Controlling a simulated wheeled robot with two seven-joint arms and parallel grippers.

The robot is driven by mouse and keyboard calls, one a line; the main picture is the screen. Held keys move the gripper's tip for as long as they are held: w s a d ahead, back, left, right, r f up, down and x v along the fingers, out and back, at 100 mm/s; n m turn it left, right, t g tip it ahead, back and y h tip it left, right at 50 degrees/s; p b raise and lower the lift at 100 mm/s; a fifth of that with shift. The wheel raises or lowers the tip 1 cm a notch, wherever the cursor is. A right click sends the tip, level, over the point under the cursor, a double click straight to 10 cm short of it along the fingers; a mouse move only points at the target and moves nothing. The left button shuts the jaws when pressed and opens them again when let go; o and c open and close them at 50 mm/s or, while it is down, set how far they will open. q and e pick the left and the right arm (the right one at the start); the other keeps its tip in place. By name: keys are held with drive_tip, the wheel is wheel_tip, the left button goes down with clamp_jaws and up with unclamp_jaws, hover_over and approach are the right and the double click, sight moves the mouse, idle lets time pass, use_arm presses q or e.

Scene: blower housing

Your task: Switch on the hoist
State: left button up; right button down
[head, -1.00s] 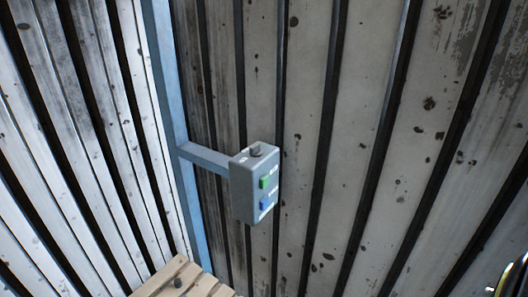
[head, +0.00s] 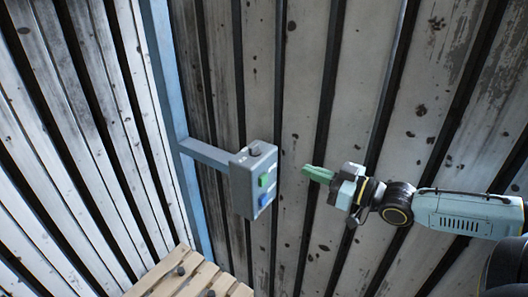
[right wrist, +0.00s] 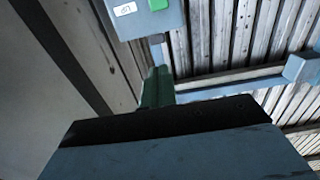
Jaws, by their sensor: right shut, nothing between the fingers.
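A grey control box (head: 252,184) hangs on a blue-grey arm from a post in the head view. In the right wrist view the green fingers (right wrist: 157,85) are together below the box (right wrist: 148,18), where part of the green button (right wrist: 157,42) shows. My left gripper is not in view.
A blue-grey post (head: 173,110) stands left of the box, joined to it by a horizontal arm (head: 207,154). Slatted, stained walls rise behind and at the left. Light wooden slats (head: 178,276) lie at the bottom. The space around the box looks clear.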

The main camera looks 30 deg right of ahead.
drive_tip(key=shift+w+r, duration=0.1)
idle(0.3)
drive_tip(key=b, duration=0.3)
approach(254, 149)
drive_tip(key=shift+x, duration=3.45)
drive_tip(key=shift+w+a, duration=0.1)
drive_tip(key=shift+a, duration=0.05)
